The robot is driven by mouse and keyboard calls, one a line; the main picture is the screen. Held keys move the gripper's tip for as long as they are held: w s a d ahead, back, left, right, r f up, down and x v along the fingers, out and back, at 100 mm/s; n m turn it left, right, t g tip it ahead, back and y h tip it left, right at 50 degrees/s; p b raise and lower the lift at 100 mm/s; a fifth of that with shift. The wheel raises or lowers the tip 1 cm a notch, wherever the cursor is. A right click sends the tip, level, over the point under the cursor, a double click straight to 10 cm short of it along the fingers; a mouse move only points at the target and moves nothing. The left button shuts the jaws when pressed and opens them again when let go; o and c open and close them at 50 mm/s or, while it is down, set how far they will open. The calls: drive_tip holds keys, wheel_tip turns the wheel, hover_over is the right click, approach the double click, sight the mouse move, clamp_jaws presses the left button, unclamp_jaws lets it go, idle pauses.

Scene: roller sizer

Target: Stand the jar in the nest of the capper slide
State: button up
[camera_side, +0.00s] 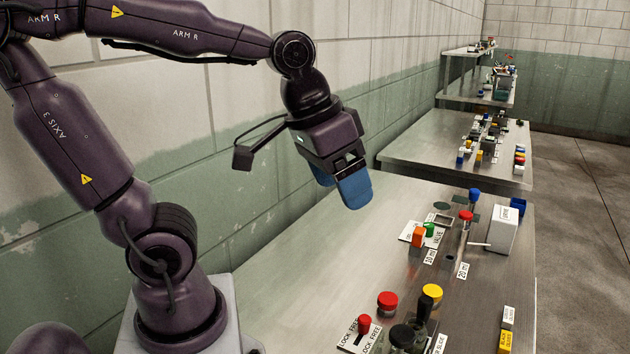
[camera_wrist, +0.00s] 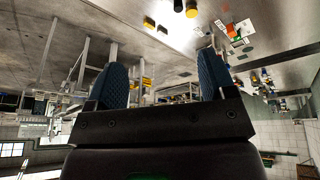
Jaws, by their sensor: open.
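My gripper (camera_side: 339,183) hangs open and empty above the left part of the near table, well clear of its top. In the wrist view its two blue fingers (camera_wrist: 162,80) stand apart with nothing between them. A label ending in "SLIDE" (camera_side: 440,345) is cut off at the bottom of the side view, beside a dark upright part (camera_side: 423,312). Close by stand a red-topped piece (camera_side: 388,302), a yellow-topped piece (camera_side: 432,294) and a black round piece (camera_side: 402,336). I cannot tell which piece is the jar, and the nest is not clearly visible.
A red knob (camera_side: 364,323) stands on a "LOCK FREE" plate. Further back are a valve plate (camera_side: 409,231), a red-topped post (camera_side: 466,215), a blue-topped post (camera_side: 474,196) and a white box (camera_side: 503,230). Yellow blocks (camera_side: 505,341) lie at the right edge. The table's left side is bare.

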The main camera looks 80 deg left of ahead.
drive_tip(key=shift+s+m+t, duration=0.7)
drive_tip(key=shift+s+m, duration=0.2)
drive_tip(key=shift+s, duration=0.85)
